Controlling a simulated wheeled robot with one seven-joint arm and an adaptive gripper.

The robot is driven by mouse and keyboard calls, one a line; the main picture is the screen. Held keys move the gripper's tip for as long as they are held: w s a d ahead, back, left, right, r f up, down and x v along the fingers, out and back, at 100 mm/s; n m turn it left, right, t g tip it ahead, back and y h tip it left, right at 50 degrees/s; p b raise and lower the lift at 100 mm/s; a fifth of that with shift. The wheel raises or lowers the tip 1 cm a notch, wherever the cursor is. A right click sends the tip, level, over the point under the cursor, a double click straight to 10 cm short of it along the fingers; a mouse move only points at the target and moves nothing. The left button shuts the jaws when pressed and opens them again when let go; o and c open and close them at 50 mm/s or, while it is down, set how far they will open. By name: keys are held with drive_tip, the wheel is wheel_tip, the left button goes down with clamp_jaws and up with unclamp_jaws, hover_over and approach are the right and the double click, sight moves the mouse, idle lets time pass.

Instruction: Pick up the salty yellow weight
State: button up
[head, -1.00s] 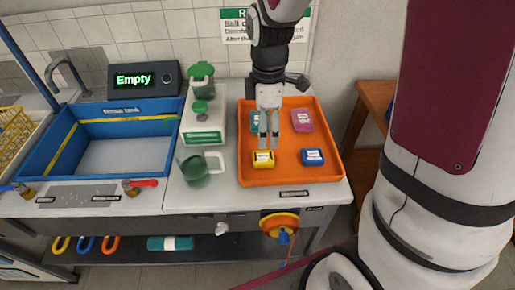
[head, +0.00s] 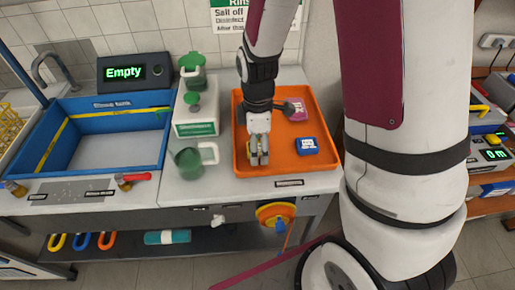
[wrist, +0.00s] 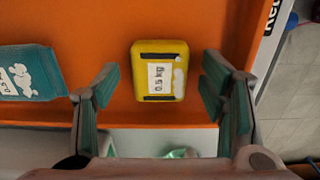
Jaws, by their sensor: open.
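The yellow weight (wrist: 152,105) lies in the orange tray, centred in the wrist view. My gripper (wrist: 160,88) is open, with one finger to the left of the weight and one to the right, and a gap on both sides. In the head view my gripper (head: 258,152) is low over the tray's left front part and mostly hides the yellow weight. Whether the fingertips are down at the weight's height I cannot tell.
The orange tray (head: 243,110) also holds a teal weight (wrist: 30,80), a pink weight (head: 297,110) and a blue weight (head: 306,146). A green jug (head: 188,162) stands left of the tray. A blue tank (head: 30,140) is farther left; its display (head: 132,72) reads Empty.

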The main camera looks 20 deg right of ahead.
clamp_jaws()
drive_tip(key=shift+r, duration=0.1)
